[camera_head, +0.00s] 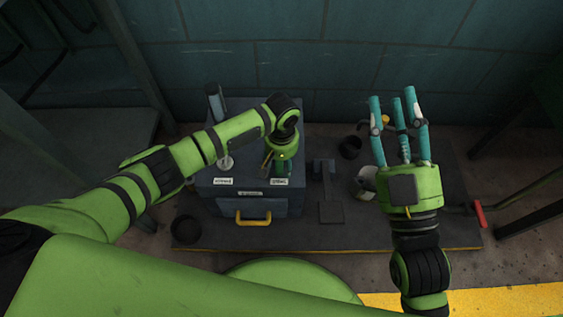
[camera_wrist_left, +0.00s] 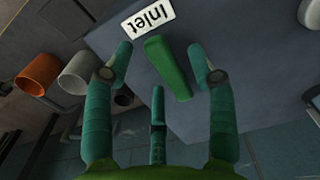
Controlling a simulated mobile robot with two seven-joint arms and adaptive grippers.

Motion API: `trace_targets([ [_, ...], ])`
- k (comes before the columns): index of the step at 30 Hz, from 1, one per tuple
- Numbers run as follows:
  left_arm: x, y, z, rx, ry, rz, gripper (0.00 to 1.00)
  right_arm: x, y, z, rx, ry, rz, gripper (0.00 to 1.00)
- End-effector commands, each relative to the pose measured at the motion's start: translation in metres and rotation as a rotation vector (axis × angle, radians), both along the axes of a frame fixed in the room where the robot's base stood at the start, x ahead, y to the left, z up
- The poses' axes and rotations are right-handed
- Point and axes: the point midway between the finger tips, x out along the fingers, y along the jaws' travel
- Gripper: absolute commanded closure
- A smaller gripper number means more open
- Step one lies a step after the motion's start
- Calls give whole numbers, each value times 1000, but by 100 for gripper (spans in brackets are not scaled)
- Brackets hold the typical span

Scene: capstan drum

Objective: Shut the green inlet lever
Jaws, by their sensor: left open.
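The green inlet lever (camera_wrist_left: 167,68) is a slim green bar on top of the dark box, beside the white "Inlet" label (camera_wrist_left: 148,18). In the head view the label (camera_head: 280,182) shows at the box's front right, but my gripper largely hides the lever. My left gripper (camera_head: 278,163) is over the box there, pointing down. In the left wrist view its open teal fingers stand on both sides of the lever, with gaps visible between them and it. My right gripper (camera_head: 394,100) is open and empty, with its fingers spread upward in the picture, to the right of the box.
The blue-grey box (camera_head: 225,206) has a yellow front handle (camera_head: 253,218) and a cylinder (camera_head: 215,102) at its back left. Dark cups (camera_head: 350,147) and (camera_head: 186,229) stand on the low platform. A red handle (camera_head: 479,214) sticks out at right. A wall closes the back.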

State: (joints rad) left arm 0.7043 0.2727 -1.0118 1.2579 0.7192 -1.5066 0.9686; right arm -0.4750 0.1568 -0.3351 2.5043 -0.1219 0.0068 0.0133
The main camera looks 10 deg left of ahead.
Motion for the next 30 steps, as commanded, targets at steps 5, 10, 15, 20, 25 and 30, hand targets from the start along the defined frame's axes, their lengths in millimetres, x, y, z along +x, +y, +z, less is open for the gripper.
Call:
trace_targets([
  [5, 0, 0, -3, -1, -1, -1, 43, -5, 1, 8, 13, -47, 8, 60],
  [10, 0, 0, -3, -1, -1, -1, 43, -6, 1, 9, 14, -51, 10, 60],
  [15, 0, 0, -3, -1, -1, 0, 79, -5, 1, 9, 14, -51, 10, 60],
  [20, 0, 0, -3, 0, 0, 0, 100, -5, 1, 9, 14, -50, 10, 60],
  [25, 0, 0, -3, 0, 0, 2, 100, -5, 1, 9, 12, -45, 9, 60],
  [30, 0, 0, -2, -1, 1, 12, 100, 5, -2, -9, -14, 56, -10, 60],
])
